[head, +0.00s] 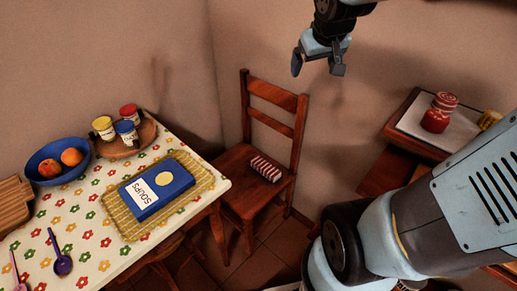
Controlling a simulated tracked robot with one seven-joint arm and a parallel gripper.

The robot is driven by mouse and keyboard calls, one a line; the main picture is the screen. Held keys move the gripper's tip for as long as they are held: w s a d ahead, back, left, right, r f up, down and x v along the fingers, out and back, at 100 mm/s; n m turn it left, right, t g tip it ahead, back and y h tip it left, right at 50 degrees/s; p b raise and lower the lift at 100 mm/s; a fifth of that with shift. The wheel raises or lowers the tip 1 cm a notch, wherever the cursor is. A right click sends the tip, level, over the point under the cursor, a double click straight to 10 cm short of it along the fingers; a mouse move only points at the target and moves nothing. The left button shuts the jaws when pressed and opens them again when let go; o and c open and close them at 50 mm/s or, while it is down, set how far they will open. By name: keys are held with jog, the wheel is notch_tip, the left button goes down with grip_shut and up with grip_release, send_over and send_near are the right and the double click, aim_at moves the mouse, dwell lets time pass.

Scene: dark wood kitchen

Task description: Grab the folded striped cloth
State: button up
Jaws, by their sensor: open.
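The folded striped cloth (265,168) is red and white. It lies on the seat of a wooden chair (246,187) in the middle of the head view. My gripper (317,67) is at the top of the view, up and to the right of the chair. It is open, with its fingers pointing down and nothing between them. It is well apart from the cloth.
The chair's tall backrest (276,112) rises behind the cloth. A flowered table (88,217) at left holds a book (157,190) on a woven mat, a blue fruit bowl (45,178), jars on a tray and spoons. A red jar (439,112) stands on a side table at right.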

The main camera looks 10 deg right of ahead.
jog(key=w+d+f+n+t, duration=0.1)
jog(key=w+f+n, duration=0.1)
jog(key=w+f, duration=1)
jog(key=n+t+y, duration=0.1)
jog(key=n+y, duration=0.3)
jog(key=n, duration=0.1)
send_over(266, 166)
jog(key=s+d, duration=0.2)
jog(key=d, duration=0.1)
notch_tip(266, 166, down, 24)
notch_tip(266, 166, down, 9)
jog(key=s+y, duration=0.2)
jog(key=s+d+f+m+t+y, duration=0.1)
jog(key=s+d+f, duration=0.1)
jog(key=s+f, duration=0.35)
jog(key=s+d+f+m+t+y, duration=0.1)
jog(key=s+d+f, duration=0.2)
jog(key=f, duration=0.5)
jog(key=x, duration=0.9)
jog(key=r+x, duration=0.1)
jog(key=x, duration=0.4)
jog(key=shift+w, duration=0.3)
jog(key=shift+c, duration=0.4)
jog(key=c, duration=1)
jog(key=shift+r, duration=0.1)
